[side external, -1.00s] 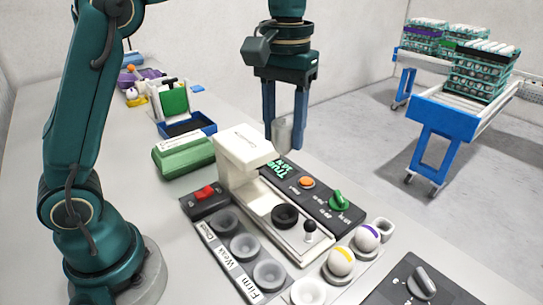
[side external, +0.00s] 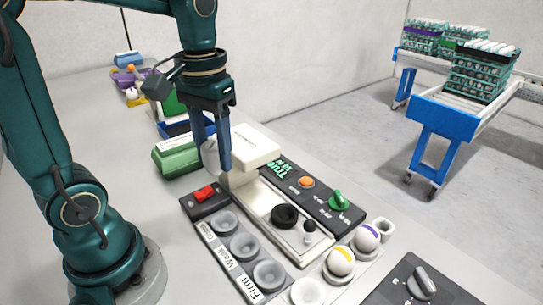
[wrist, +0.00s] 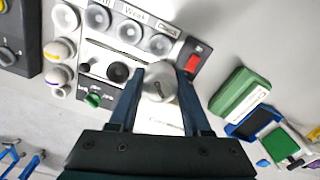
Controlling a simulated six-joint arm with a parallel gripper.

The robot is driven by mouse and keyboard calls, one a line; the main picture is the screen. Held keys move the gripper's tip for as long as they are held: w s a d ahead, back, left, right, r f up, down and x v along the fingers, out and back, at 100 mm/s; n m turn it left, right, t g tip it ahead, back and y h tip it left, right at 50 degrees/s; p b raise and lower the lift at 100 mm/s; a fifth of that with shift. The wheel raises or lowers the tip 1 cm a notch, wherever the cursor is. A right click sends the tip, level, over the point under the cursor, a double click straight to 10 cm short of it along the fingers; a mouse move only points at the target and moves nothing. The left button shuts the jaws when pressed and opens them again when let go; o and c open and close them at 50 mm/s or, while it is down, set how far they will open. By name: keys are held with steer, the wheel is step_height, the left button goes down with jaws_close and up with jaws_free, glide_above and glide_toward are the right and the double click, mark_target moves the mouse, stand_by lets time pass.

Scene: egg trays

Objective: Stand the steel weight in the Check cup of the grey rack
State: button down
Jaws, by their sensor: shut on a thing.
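My gripper (side external: 213,158) is shut on the steel weight (wrist: 160,82), a shiny grey cylinder between the fingertips in the wrist view. In the side view the weight (side external: 211,152) is partly hidden by a finger. It hangs above the table, beside the white tester's head. The grey rack (side external: 211,239) lies at the front of the tester with cups labelled Check, Weak and Firm. The Check cup (side external: 223,222) is at its far end, by the red switch, and looks empty. In the wrist view the Check cup (wrist: 160,44) lies just beyond the weight.
The white tester (side external: 256,148) with its raised head stands close to my fingers. A red switch box (side external: 205,198) sits beside the Check cup. A green carton (side external: 180,160) is left of the tester. Eggs (side external: 341,262) stand in a holder at the right.

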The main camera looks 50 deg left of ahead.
steer(key=shift+f, duration=6)
steer(key=shift+f, duration=0.6)
steer(key=shift+c, duration=1.4)
jaws_free()
steer(key=shift+r, duration=0.1)
steer(key=shift+r, duration=2.5)
step_height(320, 180, up, 9)
steer(key=shift+r, duration=0.2)
